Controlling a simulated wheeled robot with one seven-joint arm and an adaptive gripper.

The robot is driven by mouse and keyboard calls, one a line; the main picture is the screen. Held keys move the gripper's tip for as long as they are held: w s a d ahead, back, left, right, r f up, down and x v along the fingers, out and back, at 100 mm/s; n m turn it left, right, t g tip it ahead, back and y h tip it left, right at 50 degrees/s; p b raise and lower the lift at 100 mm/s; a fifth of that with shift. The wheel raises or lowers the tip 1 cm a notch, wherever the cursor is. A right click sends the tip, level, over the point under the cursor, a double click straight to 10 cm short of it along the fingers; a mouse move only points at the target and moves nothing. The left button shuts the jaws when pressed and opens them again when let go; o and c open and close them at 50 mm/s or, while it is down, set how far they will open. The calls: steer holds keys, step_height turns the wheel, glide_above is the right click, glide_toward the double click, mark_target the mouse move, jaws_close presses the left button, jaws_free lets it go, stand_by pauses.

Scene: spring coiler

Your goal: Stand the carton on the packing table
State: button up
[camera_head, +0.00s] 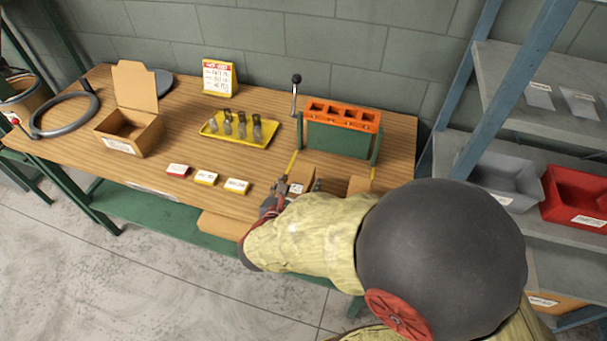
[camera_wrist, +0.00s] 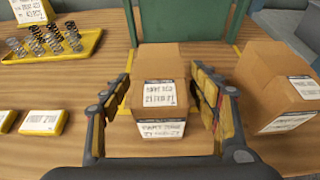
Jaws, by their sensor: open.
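A small brown carton with white printed labels (camera_wrist: 160,68) sits in the middle of the wrist view, between my fingers. In the head view only part of this carton (camera_head: 302,174) shows, the rest hidden by my arm and gripper. My gripper (camera_wrist: 163,92) is open, with one finger on each side of the carton and a narrow gap visible on the left. In the head view my gripper (camera_head: 291,188) is at the front edge of the wooden-topped table (camera_head: 205,158).
A second brown carton (camera_wrist: 276,78) stands close on the right. Behind is an orange-topped green stand (camera_head: 341,115) with a crank. A yellow tray of springs (camera_head: 238,134), small labelled blocks (camera_head: 206,178) and an open box (camera_head: 130,130) lie left. Shelving (camera_head: 545,100) stands right.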

mark_target(295, 193)
steer(key=p+v, duration=0.1)
steer(key=v, duration=0.5)
steer(key=shift+s, duration=0.1)
stand_by(0.4)
